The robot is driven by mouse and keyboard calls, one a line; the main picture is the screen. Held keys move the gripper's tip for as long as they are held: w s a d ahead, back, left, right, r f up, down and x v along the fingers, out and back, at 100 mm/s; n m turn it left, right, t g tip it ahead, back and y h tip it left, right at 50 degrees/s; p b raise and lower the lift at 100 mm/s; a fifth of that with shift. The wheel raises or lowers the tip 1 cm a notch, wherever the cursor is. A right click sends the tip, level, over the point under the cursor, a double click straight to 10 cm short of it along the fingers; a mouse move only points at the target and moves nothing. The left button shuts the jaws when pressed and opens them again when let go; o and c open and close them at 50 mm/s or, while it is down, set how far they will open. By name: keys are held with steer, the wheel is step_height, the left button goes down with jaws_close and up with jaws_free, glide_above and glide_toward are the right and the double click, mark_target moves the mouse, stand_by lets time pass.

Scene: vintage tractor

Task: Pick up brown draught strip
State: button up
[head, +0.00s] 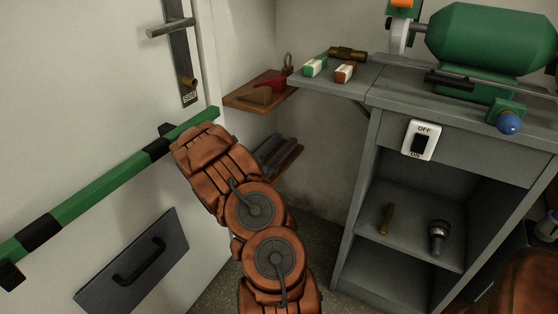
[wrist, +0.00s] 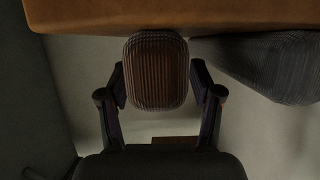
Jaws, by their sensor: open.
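In the wrist view, the brown draught strip (wrist: 157,72), a rounded piece with fine ribs, sits just under the edge of a wooden board (wrist: 90,15). My gripper (wrist: 158,82) is open, with one finger on each side of the brown strip. I cannot tell whether either finger touches it. A grey ribbed piece (wrist: 275,65) lies to the right of the strip, beyond the right finger. In the head view, my arm hides the gripper and the brown strip. A low wooden shelf (head: 291,160) with dark grey pieces (head: 272,150) shows beside the arm.
An upper wooden shelf (head: 240,102) holds a red-handled item (head: 268,84). A grey bench (head: 325,82) to the right carries small blocks and a green machine (head: 485,38). A door with a green-and-black bar (head: 95,195) stands at the left.

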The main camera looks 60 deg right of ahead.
steer(key=shift+d, duration=0.1)
steer(key=shift+c, duration=0.4)
jaws_close()
